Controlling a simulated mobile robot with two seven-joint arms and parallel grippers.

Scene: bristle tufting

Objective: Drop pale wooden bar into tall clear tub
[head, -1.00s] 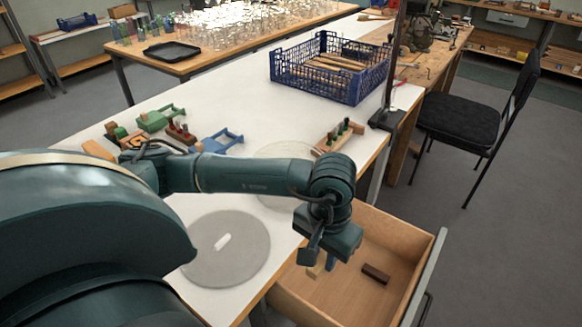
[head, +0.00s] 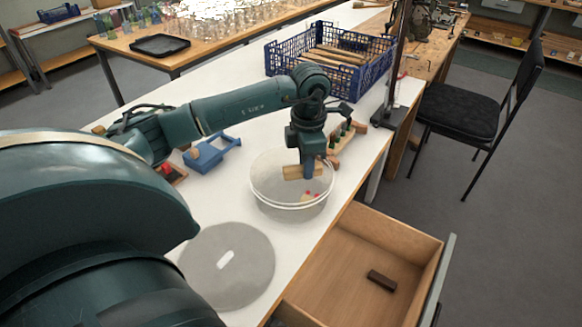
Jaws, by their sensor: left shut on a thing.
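My left gripper (head: 309,170) is shut on a pale wooden bar (head: 296,173). It holds the bar roughly level over the mouth of the tall clear tub (head: 262,203). The tub stands on the white table near its right edge. Small red and pale pieces (head: 308,197) show inside the tub, low down. Whether the bar is above the rim or a little inside it is hard to tell. My right gripper is not in view.
An open wooden drawer (head: 340,277) with a dark brown block (head: 381,280) juts out at the lower right. A grey disc (head: 228,265) lies on the table in front. A blue crate (head: 283,62) of wooden pieces and a blue frame (head: 212,153) stand behind.

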